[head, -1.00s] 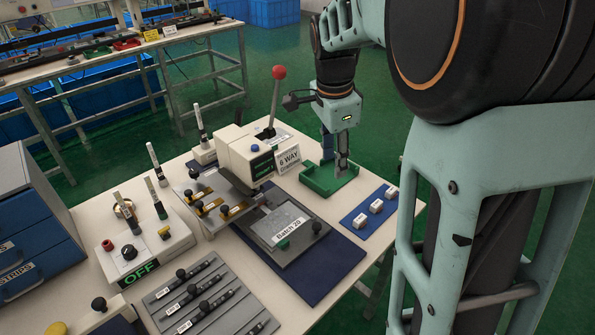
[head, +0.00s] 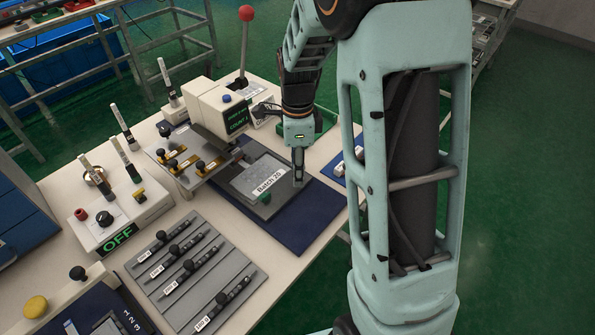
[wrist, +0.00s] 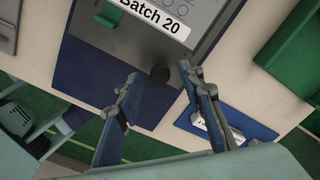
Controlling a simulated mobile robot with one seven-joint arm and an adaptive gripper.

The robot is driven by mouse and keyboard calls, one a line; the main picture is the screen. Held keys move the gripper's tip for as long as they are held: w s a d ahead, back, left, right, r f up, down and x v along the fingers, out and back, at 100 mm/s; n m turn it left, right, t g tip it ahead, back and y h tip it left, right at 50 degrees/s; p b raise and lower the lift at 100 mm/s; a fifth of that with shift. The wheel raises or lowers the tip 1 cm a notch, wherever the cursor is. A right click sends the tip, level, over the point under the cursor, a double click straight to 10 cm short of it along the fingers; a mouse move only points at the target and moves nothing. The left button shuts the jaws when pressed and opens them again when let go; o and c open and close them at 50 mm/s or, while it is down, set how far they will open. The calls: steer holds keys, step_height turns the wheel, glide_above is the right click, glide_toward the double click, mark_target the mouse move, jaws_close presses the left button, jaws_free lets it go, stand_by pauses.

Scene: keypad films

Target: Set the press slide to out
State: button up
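The press (head: 210,98) is a cream machine with a red-ball lever (head: 246,13). A grey slide plate (head: 279,193) lies in front of it over a dark blue mat (head: 312,217), carrying a pale sheet labelled "Batch 20" (head: 268,182). The fingers are apart; contact with the knob cannot be told.
A green tray (head: 318,128) and a blue pad with small white blocks (wrist: 226,126) are close beside my gripper. Left stand brass-clamped fixtures (head: 178,158), an "OFF" control box (head: 117,212) and a grey rack of labelled tools (head: 190,270).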

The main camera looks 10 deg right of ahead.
steer(key=shift+f, duration=0.5)
steer(key=shift+c, duration=0.2)
jaws_close()
